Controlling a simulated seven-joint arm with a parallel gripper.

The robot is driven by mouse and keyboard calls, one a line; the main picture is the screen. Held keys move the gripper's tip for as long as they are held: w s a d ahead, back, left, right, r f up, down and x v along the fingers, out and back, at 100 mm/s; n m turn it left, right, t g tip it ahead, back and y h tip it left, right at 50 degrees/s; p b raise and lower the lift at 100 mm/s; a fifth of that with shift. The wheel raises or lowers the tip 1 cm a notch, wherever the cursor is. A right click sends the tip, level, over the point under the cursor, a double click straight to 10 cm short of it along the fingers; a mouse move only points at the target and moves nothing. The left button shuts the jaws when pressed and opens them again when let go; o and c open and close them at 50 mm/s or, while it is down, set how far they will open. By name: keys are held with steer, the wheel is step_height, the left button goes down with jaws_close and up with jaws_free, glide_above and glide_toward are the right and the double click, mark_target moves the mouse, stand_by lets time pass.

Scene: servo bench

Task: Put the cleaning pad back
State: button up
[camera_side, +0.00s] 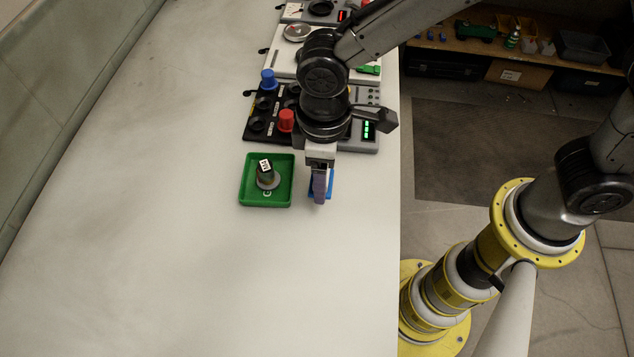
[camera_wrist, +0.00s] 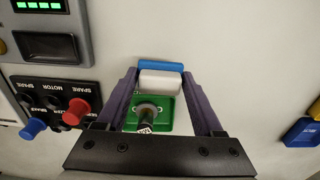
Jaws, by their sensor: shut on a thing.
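My gripper (camera_wrist: 160,76) has its two purple fingers closed on the cleaning pad, a white block (camera_wrist: 161,81) with a strip of blue along its far edge (camera_wrist: 160,66). I cannot tell whether the blue is part of the pad or something behind it. In the side view my gripper (camera_side: 319,200) points down just right of a green tray (camera_side: 245,195), and blue (camera_side: 329,184) shows beside its finger. The fingers hide the white part there. I cannot tell whether the pad touches the bench.
A dark cylinder with a white label (camera_side: 267,175) stands in the green tray. Behind are a black panel with blue (camera_side: 268,79) and red (camera_side: 286,120) knobs and a grey unit with green lights (camera_side: 368,130). A blue and yellow object (camera_wrist: 303,131) shows at the wrist view's right edge. The left bench is clear.

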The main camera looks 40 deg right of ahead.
steer(key=shift+w+a+f, duration=0.25)
steer(key=shift+f, duration=0.15)
steer(key=shift+w+f, duration=0.1)
steer(key=shift+f, duration=1.55)
steer(key=o, duration=1.3)
steer(key=shift+f, duration=0.1)
